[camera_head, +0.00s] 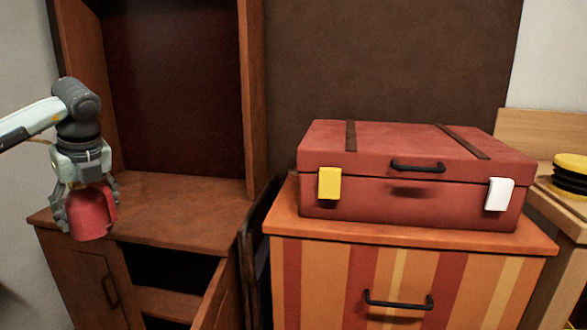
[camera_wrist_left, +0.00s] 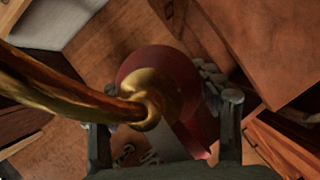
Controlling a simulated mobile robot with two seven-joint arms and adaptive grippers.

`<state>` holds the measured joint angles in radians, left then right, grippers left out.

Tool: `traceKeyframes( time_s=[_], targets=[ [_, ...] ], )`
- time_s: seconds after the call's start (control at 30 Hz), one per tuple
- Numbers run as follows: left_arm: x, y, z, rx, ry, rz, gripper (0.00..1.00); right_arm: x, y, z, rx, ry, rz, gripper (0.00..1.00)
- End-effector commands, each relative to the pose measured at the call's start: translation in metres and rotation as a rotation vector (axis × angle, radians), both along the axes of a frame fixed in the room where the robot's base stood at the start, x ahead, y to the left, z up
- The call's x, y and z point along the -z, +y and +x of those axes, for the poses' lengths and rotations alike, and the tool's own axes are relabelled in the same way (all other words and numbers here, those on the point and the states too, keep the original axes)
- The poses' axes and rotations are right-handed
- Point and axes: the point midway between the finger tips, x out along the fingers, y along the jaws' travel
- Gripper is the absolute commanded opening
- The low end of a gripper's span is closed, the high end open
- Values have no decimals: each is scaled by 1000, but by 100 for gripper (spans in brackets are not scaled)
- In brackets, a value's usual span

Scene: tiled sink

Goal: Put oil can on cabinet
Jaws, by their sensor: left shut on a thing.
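The oil can (camera_head: 92,214) is red in the head view, at the left, held in the air by my left gripper (camera_head: 87,198). In the left wrist view the red can (camera_wrist_left: 132,68) has a long brass-coloured spout (camera_wrist_left: 60,92) crossing to the left. The fingers of my left gripper (camera_wrist_left: 168,122) stand on either side of the can, shut on it. The brown wooden cabinet (camera_head: 185,205) has a bare flat top under a tall open back. The can appears over the left front part of this top; I cannot tell the exact gap. My right gripper is not in view.
A red suitcase (camera_head: 400,170) lies on a striped drawer chest (camera_head: 320,285) to the right. The cabinet's lower front has an open compartment and an open door (camera_head: 213,292). A yellow and black object (camera_head: 571,170) stands at the far right.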

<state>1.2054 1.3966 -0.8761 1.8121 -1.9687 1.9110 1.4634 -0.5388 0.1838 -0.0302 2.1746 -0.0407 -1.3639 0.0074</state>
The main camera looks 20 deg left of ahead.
Motion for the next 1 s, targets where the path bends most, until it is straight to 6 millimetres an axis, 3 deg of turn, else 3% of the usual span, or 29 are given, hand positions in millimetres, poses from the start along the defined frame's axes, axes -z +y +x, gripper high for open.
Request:
traceKeyframes(
  time_s=[0.1, 0.47, 1.0],
  targets=[
    [0, -2, 1, 20, -2, 0, 22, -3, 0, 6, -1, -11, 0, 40],
    [26, -51, 18, 579, 0, 2, 22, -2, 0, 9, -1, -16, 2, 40],
    [61, -166, 40, 1885, -11, -4, 22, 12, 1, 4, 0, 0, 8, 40]
  ],
)
